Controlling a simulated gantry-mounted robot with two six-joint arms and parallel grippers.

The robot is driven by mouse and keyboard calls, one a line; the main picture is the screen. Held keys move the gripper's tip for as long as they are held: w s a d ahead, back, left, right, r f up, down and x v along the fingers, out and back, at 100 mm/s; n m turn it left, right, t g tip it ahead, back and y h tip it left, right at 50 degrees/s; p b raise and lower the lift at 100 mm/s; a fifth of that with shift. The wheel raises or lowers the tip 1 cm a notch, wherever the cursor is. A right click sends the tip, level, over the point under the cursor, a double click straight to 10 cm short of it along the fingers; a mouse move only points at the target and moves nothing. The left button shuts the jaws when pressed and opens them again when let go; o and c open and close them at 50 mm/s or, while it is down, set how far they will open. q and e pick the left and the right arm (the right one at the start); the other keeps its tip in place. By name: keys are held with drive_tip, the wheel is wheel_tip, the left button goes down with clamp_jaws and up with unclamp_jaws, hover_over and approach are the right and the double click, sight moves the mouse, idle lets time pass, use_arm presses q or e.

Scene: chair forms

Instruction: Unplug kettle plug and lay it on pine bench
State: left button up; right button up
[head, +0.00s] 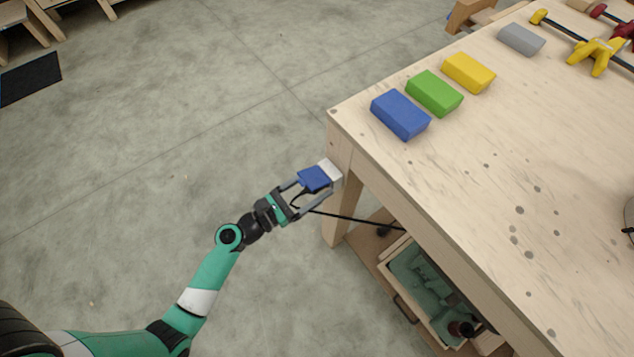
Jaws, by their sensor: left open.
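A blue plug (314,178) sits at a white socket (330,170) on the side of the pine bench (480,190), near its left corner. A dark cord (350,217) runs from near the plug to the right under the bench top. My left gripper (313,191) is open, with its fingers on either side of the plug. Whether the fingers touch the plug I cannot tell. The plug appears to be in the socket. My right gripper is not in view.
Blue (401,114), green (434,93) and yellow (469,73) blocks lie along the bench's left edge. A grey block (521,39) and yellow-and-black clamps (597,55) lie farther back. The bench's middle is bare. An open drawer (410,290) is below.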

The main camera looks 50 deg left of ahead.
sight(303, 193)
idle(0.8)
use_arm(q)
clamp_jaws()
idle(0.4)
drive_tip(key=shift+s+r, duration=0.1)
drive_tip(key=shift+s, duration=0.05)
drive_tip(key=shift+s+a+p, duration=0.15)
drive_tip(key=shift+s+p, duration=0.15)
drive_tip(key=shift+s, duration=0.7)
drive_tip(key=shift+s+a, duration=0.15)
drive_tip(key=shift+s, duration=0.8)
drive_tip(key=shift+s+a, duration=0.1)
drive_tip(key=shift+s, duration=0.8)
drive_tip(key=shift+s+a+p, duration=0.2)
drive_tip(key=shift+s+p, duration=0.15)
drive_tip(key=shift+s, duration=0.9)
drive_tip(key=shift+s+a+p, duration=0.15)
drive_tip(key=shift+s+p, duration=0.15)
drive_tip(key=shift+s, duration=0.95)
